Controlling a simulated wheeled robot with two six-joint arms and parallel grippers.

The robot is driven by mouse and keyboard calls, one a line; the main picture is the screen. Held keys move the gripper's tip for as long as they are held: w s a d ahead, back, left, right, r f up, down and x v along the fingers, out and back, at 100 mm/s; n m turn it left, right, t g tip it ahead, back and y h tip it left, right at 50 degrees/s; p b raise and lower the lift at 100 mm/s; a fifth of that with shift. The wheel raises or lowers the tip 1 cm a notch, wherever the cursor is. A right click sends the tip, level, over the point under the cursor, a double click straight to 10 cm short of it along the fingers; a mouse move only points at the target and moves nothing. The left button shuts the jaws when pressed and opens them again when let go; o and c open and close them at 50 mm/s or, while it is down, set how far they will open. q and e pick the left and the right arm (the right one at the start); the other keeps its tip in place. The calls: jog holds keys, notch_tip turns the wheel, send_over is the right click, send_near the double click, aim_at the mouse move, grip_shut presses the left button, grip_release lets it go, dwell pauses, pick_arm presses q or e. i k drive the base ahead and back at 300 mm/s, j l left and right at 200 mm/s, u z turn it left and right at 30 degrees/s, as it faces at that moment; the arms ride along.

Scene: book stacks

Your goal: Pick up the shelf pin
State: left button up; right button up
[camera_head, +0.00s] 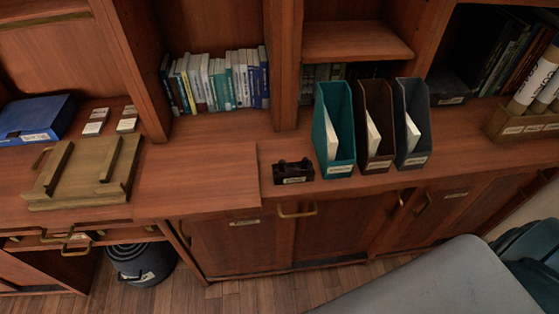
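I cannot make out a shelf pin anywhere in the head view; it may be hidden or too small to tell. The wooden wall shelving holds a row of books (218,82) in its middle bay. To the right, a bare wooden shelf board (356,41) sits above a darker bay with more books. Below, a wooden counter (205,170) runs across the view. Neither my left nor my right gripper is in view.
A small dark labelled holder (293,171) stands near the counter's front edge, beside teal (334,128), brown (377,125) and grey (413,120) file holders. A wooden stand (82,171) and blue box (36,120) are left. A dark bin (141,264) stands below.

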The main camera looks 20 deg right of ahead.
aim_at(282, 162)
jog(key=k+l+z, duration=0.15)
jog(key=l+z, duration=0.45)
jog(key=l, duration=0.25)
jog(key=k+l+z, duration=0.1)
jog(key=l+z, duration=0.2)
jog(key=l, duration=0.15)
